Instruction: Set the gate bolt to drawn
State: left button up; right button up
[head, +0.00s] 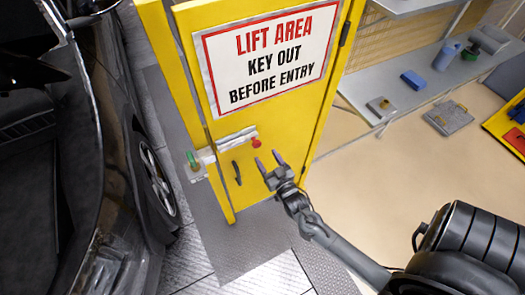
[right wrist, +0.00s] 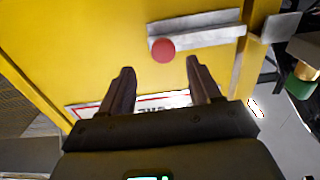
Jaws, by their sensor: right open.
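The gate bolt is a grey metal bar (head: 232,145) across the yellow gate (head: 275,110), with a red knob (head: 256,142) at its right end. In the right wrist view the bolt bar (right wrist: 205,32) and the red knob (right wrist: 162,50) show beyond the fingertips. My right gripper (head: 269,163) is open and empty, just right of and below the knob, apart from it. In the right wrist view its two fingers (right wrist: 158,75) are spread, with the knob ahead between them. A dark handle (head: 237,172) is below the bolt. My left gripper is not in view.
A green-topped part (head: 191,158) sits at the post left of the bolt; its green and gold end shows in the right wrist view (right wrist: 301,78). A dark car (head: 100,150) stands at left. A workbench (head: 400,90) with several items is at right.

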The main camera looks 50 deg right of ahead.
jog(key=shift+v, duration=2.3)
jog(key=shift+s, duration=0.1)
jog(key=s+a+r+n+g+y, duration=0.2)
jog(key=a+r+n+g+y, duration=0.3)
jog(key=a, duration=0.6)
jog(key=s+a+n+g+y, duration=0.1)
jog(key=s+a+g, duration=0.2)
jog(key=s+g, duration=0.75)
notch_tip(320, 180, up, 17)
jog(key=s+t+p, duration=0.1)
jog(key=t+p, duration=0.1)
jog(key=p, duration=1.6)
jog(key=shift+s+d+f, duration=0.1)
jog(key=shift+s, duration=0.05)
